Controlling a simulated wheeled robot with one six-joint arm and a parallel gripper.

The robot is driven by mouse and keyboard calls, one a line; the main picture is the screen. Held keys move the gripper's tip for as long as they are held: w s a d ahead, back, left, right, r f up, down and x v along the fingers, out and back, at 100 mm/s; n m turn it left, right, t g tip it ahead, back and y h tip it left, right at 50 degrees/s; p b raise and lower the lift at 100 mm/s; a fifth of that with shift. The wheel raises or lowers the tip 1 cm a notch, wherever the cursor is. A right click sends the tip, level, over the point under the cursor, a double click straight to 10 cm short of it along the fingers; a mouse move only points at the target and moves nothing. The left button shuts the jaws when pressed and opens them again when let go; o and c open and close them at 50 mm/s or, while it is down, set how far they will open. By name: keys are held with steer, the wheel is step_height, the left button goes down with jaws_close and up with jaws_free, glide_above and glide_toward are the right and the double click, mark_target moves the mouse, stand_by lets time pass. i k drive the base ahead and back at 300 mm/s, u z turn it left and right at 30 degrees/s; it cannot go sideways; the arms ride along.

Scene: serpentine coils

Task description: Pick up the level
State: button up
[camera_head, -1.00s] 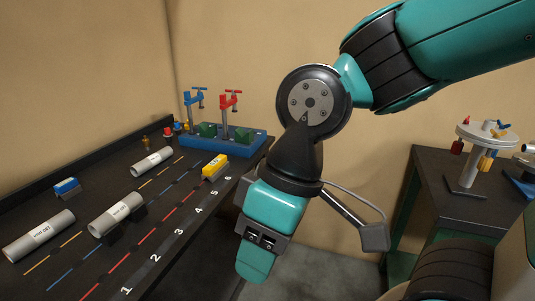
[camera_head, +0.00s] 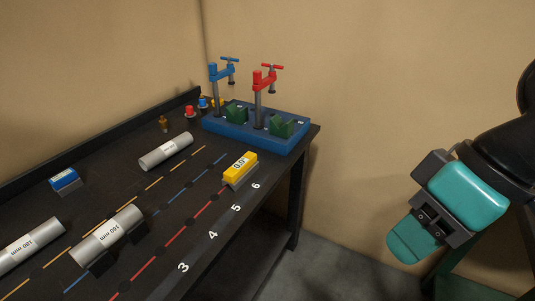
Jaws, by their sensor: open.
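A small yellow block with a white face reading what looks like 0.0° (camera_head: 240,168) sits on the dark bench near its front right edge, by the numbers 5 and 6; it looks like the level. A smaller blue block with a pale label (camera_head: 65,180) lies at the left of the bench. My gripper (camera_head: 418,233) hangs in the air at the right, clear of the bench and well apart from the yellow block. It is open with nothing seen in it; one teal finger partly hides the rest.
Grey labelled pipes (camera_head: 107,236) lie on the bench at left and middle. A blue base (camera_head: 257,132) with blue and red clamps and green V-blocks stands behind the yellow block. Small coloured pieces (camera_head: 190,111) stand near the back wall. Floor (camera_head: 365,270) is open between bench and arm.

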mark_target(242, 171)
steer(key=u, duration=0.3)
steer(key=i, duration=0.95)
steer(key=u, duration=0.6)
